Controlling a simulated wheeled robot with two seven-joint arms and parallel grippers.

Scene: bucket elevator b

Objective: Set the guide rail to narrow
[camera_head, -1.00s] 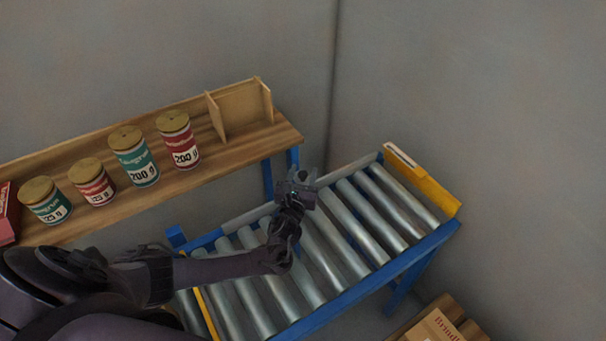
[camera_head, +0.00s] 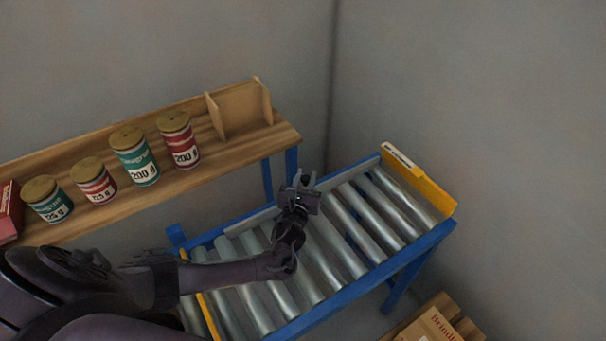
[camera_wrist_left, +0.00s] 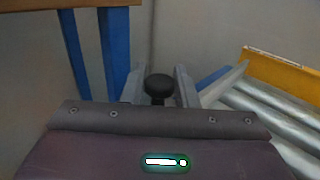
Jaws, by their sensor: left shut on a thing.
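The guide rail (camera_head: 252,217) is a grey bar along the back side of the roller conveyor (camera_head: 335,297). Its end also shows in the left wrist view (camera_wrist_left: 224,84), right of the fingers. My left gripper (camera_head: 304,181) is over the back edge of the conveyor, at the rail. In the left wrist view, its two fingers (camera_wrist_left: 158,84) are on either side of a round black knob (camera_wrist_left: 158,87) and shut on it. The gripper and forearm hide the middle of the rail. My right gripper is not in view.
A yellow end stop (camera_head: 420,180) closes the conveyor's right end. A wooden shelf (camera_head: 225,152) with several red and green tins stands behind at the left. A cardboard box (camera_head: 437,325) lies at the lower right. The rollers carry no goods.

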